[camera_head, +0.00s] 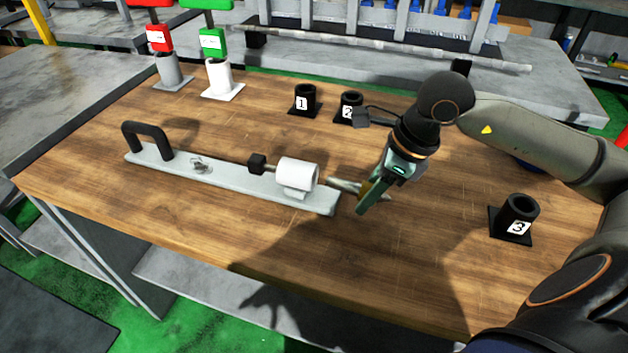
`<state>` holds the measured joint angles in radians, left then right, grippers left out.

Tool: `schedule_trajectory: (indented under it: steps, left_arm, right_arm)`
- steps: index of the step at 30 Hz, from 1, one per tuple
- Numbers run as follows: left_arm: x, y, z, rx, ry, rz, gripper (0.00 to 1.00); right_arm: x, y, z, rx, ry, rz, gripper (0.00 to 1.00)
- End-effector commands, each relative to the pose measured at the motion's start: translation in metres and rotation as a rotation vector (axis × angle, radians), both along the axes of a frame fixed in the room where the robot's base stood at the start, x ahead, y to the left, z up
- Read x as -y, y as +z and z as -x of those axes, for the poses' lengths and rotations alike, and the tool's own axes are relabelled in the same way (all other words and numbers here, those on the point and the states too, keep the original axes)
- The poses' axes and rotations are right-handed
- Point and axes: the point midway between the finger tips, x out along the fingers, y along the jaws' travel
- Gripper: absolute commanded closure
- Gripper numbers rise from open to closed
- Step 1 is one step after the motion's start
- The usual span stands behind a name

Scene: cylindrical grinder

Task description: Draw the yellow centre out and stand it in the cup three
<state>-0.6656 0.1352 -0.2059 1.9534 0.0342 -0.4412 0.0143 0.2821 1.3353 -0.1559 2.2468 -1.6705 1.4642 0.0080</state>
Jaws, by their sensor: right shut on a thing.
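My right gripper (369,198) is shut on the yellow centre (363,188), at the right end of the grey bar. The gripper hides much of the centre; its yellow part shows between the fingers. The centre's silver shank (342,185) points left, towards the white cylindrical housing (296,173) on the bar. The shank looks just clear of the housing's right end. The centre lies about level. Cup three (520,210), black with a white "3" label, stands upright at the right of the table and looks empty. My left gripper is not in view.
The grey bar (225,181) carries a black handle (150,138) and a black block (257,163). Cup one (305,99) and cup two (350,103) stand behind. White and grey holders (219,78) with green and red tags stand at back left. The wood between gripper and cup three is clear.

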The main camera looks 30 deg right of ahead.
Motion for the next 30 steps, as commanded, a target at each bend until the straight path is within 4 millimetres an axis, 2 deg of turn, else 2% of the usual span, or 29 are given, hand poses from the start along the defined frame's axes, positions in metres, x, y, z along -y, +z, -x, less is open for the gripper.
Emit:
schedule_trajectory:
  steps: [1, 8, 30]
  left_arm:
    - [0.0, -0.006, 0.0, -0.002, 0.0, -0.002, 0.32]
    - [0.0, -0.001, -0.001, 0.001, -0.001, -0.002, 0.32]
    - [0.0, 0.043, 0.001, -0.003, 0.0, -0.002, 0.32]
  right_arm:
    - [0.0, 0.0, -0.001, 0.004, -0.001, -0.001, 1.0]
    - [0.0, 0.005, -0.001, 0.004, -0.001, -0.001, 1.0]
    - [0.0, 0.061, -0.001, 0.003, -0.001, 0.001, 1.0]
